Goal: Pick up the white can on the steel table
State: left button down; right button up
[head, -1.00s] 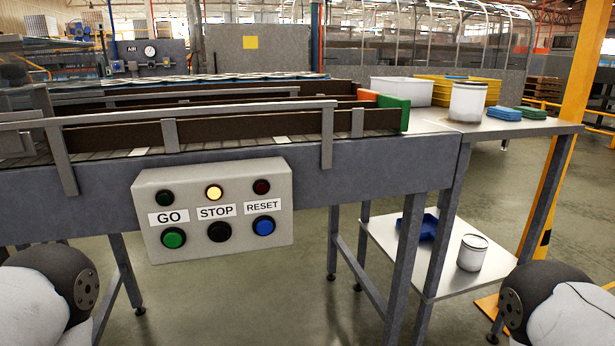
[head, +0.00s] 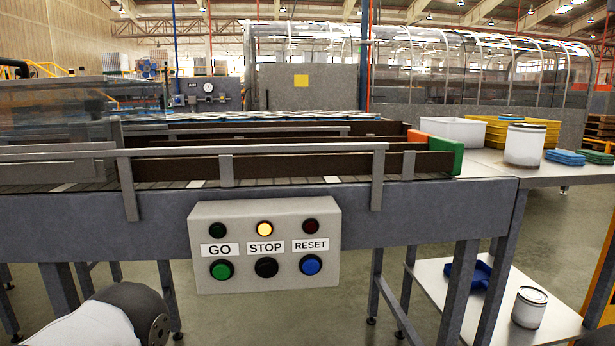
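A white can (head: 525,145) stands upright on the steel table (head: 490,165) at the right, beyond the end of the conveyor. A second white can (head: 529,307) stands upright on the lower shelf (head: 555,325) below that table. Part of my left arm shows at the bottom left, but its gripper is out of the picture. My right arm and gripper are not in view. Nothing touches either can.
A roller conveyor (head: 420,212) with side rails fills the middle. A control box (head: 265,245) with GO, STOP and RESET buttons hangs on its front; the yellow lamp is lit. A white bin (head: 455,132), yellow crate (head: 490,130) and blue cloths (head: 565,157) lie near the upper can.

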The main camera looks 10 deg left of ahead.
aim_at(525, 142)
jog(key=i+l, duration=0.2)
jog(key=l, duration=0.15)
jog(key=i+l, duration=0.15)
jog(key=l, duration=0.25)
jog(key=i+l, duration=0.2)
jog(key=l, duration=0.15)
jog(key=i+l, duration=0.15)
jog(key=l, duration=0.25)
jog(key=i+l, duration=0.2)
jog(key=l, duration=0.15)
